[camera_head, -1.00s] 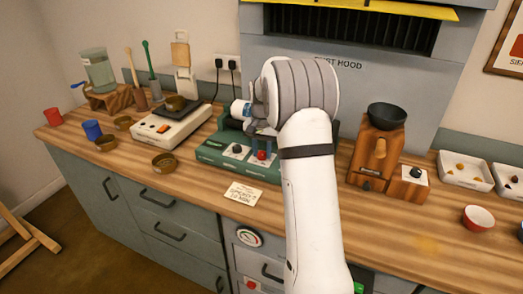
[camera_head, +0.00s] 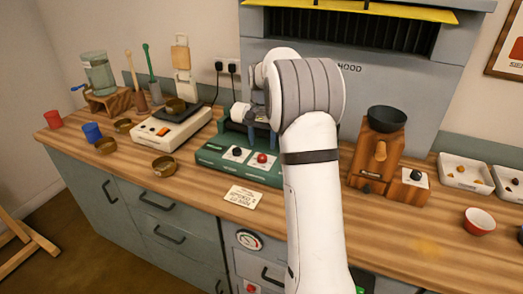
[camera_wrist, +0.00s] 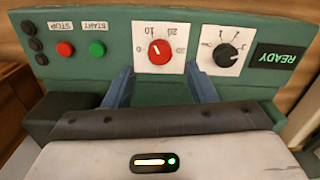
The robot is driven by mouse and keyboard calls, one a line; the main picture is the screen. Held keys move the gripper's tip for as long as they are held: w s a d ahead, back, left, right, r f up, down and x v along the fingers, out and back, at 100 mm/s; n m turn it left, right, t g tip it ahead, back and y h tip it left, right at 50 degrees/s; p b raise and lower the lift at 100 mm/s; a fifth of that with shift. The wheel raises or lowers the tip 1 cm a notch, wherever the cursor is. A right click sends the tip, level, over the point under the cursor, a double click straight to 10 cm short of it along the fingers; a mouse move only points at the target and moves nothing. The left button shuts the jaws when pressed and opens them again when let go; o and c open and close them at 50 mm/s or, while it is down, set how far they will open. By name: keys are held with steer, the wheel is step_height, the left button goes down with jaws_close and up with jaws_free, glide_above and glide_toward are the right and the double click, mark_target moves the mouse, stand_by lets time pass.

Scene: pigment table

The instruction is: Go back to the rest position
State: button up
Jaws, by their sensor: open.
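My gripper (camera_wrist: 160,72) is open and empty. In the wrist view its two blue-grey fingers stand apart, pointing at the green machine's front panel. That panel carries a red knob (camera_wrist: 159,52), a black knob (camera_wrist: 225,54), red and green buttons and a READY display (camera_wrist: 278,57). In the head view my arm reaches over the bench, with my wrist above and behind the front of the green machine (camera_head: 215,158). The red knob (camera_head: 262,158) shows clear of the fingers. My arm hides the right part of the machine.
Left of the machine stand a white scale (camera_head: 160,132), several small bowls and a blue cup (camera_head: 92,131). To the right are a wooden grinder (camera_head: 378,155), white trays (camera_head: 465,170) and a red bowl (camera_head: 479,220). A paper card (camera_head: 243,196) lies in front. The hood rises behind.

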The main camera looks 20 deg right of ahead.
steer(key=shift+r, duration=1.25)
steer(key=shift+s+a+r, duration=0.15)
steer(key=shift+a, duration=0.05)
steer(key=s+a+r+n+t, duration=0.15)
steer(key=s+a, duration=0.25)
steer(key=s, duration=0.4)
steer(key=s+a+r+n, duration=0.3)
steer(key=s+a, duration=0.1)
steer(key=s, duration=0.4)
steer(key=s+a+f+n, duration=0.1)
steer(key=s+a+f, duration=0.1)
steer(key=s, duration=0.6)
steer(key=s+a+f+n+t, duration=0.1)
steer(key=s+a+f+n, duration=0.1)
steer(key=s, duration=0.6)
steer(key=shift+s+a+f, duration=0.3)
steer(key=shift+s+a, duration=0.05)
